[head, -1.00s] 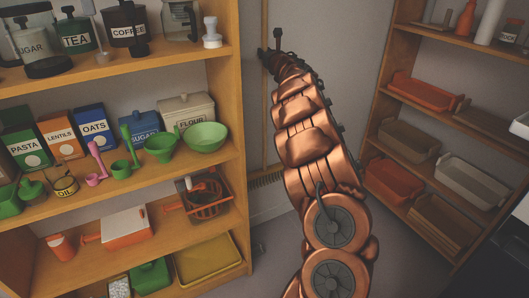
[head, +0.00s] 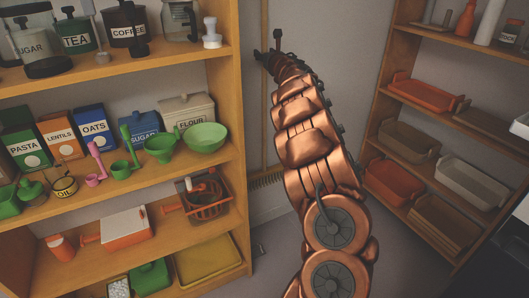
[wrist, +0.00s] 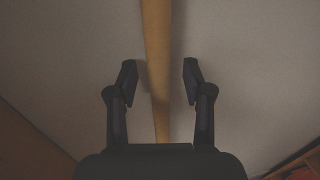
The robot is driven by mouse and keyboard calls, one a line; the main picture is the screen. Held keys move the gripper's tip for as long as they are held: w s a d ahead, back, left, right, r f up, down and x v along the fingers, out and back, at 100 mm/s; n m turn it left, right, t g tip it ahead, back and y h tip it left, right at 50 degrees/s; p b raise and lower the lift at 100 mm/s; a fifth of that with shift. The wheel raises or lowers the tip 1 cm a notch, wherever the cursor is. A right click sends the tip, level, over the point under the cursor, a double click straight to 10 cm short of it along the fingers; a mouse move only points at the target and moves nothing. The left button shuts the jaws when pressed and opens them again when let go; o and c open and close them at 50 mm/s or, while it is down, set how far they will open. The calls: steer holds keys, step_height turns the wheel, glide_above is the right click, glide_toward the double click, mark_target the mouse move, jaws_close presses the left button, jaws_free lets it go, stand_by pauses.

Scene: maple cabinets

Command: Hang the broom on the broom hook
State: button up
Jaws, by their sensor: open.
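A long, pale wooden pole, which looks like the broom's handle (wrist: 157,40), stands upright against the grey wall. It also shows in the head view (head: 265,120), just right of the left shelf unit. My gripper (wrist: 159,80) is open, with one finger on each side of the handle and a gap on both sides. In the head view my gripper (head: 268,55) is small and dark at the end of my copper arm, in front of the handle. I cannot make out the broom hook in either view.
A wooden shelf unit (head: 222,95) full of jars, boxes and green kitchenware stands close on the left. Another shelf unit (head: 385,75) with trays is on the right.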

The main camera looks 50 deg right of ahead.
steer(key=v, duration=1.2)
stand_by(0.5)
steer(key=shift+d, duration=0.1)
